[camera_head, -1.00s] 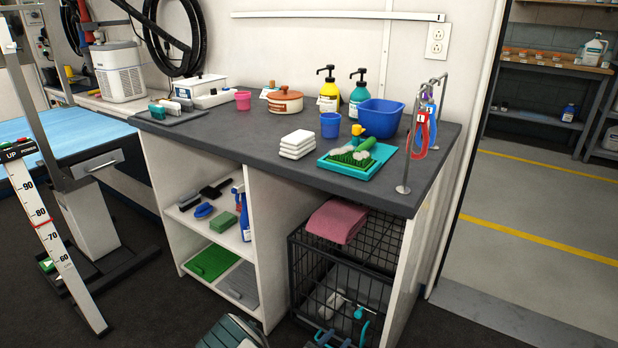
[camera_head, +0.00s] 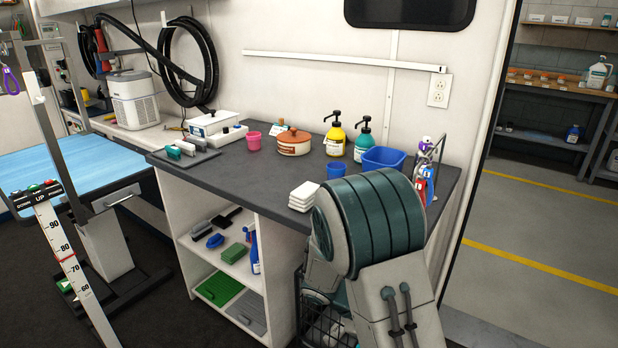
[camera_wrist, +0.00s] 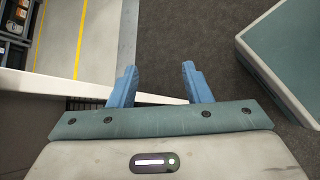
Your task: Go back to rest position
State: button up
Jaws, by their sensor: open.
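My gripper shows in the wrist view (camera_wrist: 160,88) with its two blue fingers spread apart and nothing between them. Below it in that view are dark floor and the white edge of the cabinet (camera_wrist: 60,82). In the head view my arm rises in front of the right part of the counter (camera_head: 258,185), and the gripper itself cannot be seen there.
A grooming table (camera_head: 50,160) is at left. Open floor (camera_head: 540,260) lies at right.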

jog(key=s+a+r+m+t+y+p, duration=0.1)
jog(key=s+r+m+y+p, duration=0.2)
jog(key=r, duration=0.7)
jog(key=s+a+r+m+t+y+p, duration=0.1)
jog(key=s+r+m+y+p, duration=0.2)
jog(key=s+r, duration=0.4)
jog(key=s+a+r+m+t+y+p, duration=0.1)
jog(key=s+r+m+y+p, duration=0.3)
jog(key=r+p, duration=0.3)
jog(key=shift+s+a+r+t, duration=0.25)
jog(key=shift+s+r+t, duration=0.2)
jog(key=shift+r, duration=2.45)
